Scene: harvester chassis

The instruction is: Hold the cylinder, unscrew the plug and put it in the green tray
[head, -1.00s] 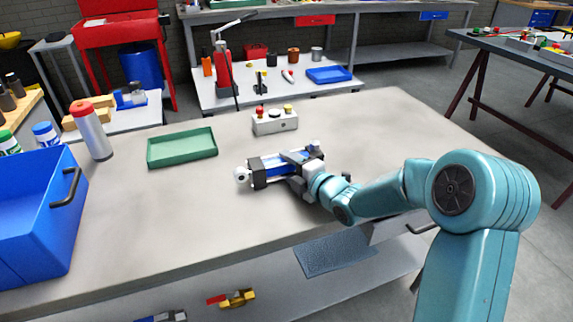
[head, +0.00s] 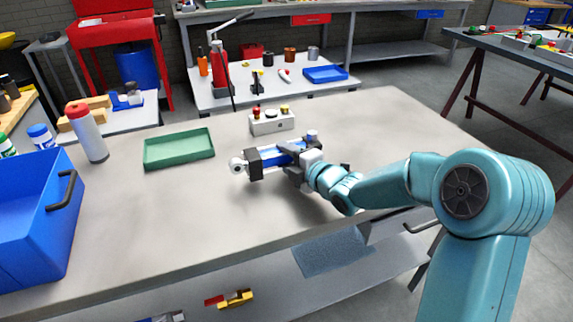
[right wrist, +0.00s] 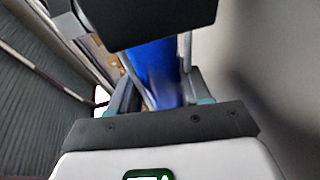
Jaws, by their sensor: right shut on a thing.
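The cylinder (head: 268,158) has a blue body, dark end blocks and a pale round eye at its left end. It lies roughly level, a little above the bench. My right gripper (head: 292,154) is shut around its body from the right. The right wrist view shows the blue body (right wrist: 158,68) between the fingers of my right gripper (right wrist: 160,98). A small blue-topped piece, probably the plug (head: 312,135), stands up at the cylinder's right end. The green tray (head: 180,160) sits empty on the bench, left of the cylinder. My left gripper is out of view.
A blue bin (head: 35,225) and a red-capped bottle (head: 88,135) are at the left of the bench (head: 190,220). The bench front and right side are clear.

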